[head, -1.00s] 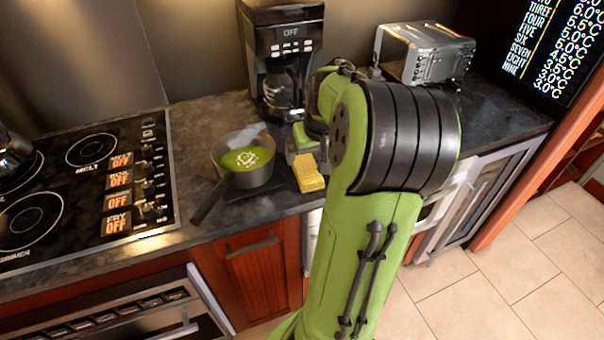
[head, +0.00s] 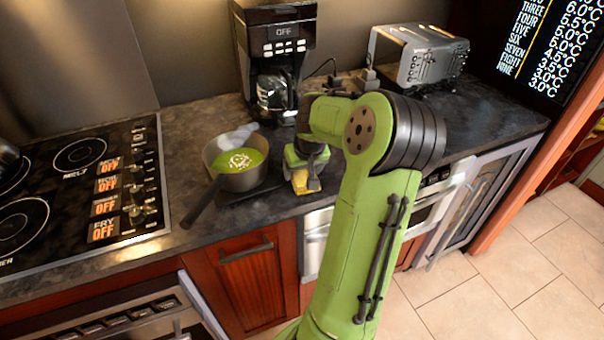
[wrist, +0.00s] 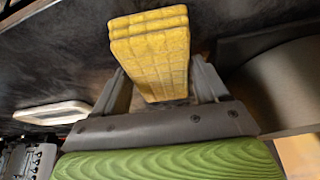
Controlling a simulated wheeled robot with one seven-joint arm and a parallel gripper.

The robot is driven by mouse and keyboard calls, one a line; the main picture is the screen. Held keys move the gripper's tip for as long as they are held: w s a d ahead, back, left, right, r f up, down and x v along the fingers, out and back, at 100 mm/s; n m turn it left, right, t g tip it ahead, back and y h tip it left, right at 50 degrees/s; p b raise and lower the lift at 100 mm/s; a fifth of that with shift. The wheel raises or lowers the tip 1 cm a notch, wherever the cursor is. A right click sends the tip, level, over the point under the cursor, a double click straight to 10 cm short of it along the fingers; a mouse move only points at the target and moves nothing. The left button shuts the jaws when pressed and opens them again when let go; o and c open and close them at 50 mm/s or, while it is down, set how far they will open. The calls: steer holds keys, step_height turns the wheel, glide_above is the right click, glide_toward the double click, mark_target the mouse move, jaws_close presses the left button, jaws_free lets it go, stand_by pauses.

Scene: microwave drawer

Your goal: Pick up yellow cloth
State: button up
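The yellow cloth (head: 301,182) looks like a thick folded block on the dark counter, just right of the pot. In the wrist view the cloth (wrist: 152,50) shows large and lies between the two fingers of my gripper (wrist: 160,88). The fingers are spread apart, one on each side of it. The cloth hides the fingertips, and I see no clear grip on it. In the head view my gripper (head: 305,172) is low over the counter at the cloth, partly covering it.
A pot (head: 236,162) of green soup stands close left of the cloth, its handle pointing to the front. A coffee maker (head: 275,60) is behind, and a toaster (head: 420,58) is at the back right. The stove (head: 80,190) is at left. The counter's front edge is close.

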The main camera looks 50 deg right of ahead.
steer(key=c, duration=0.5)
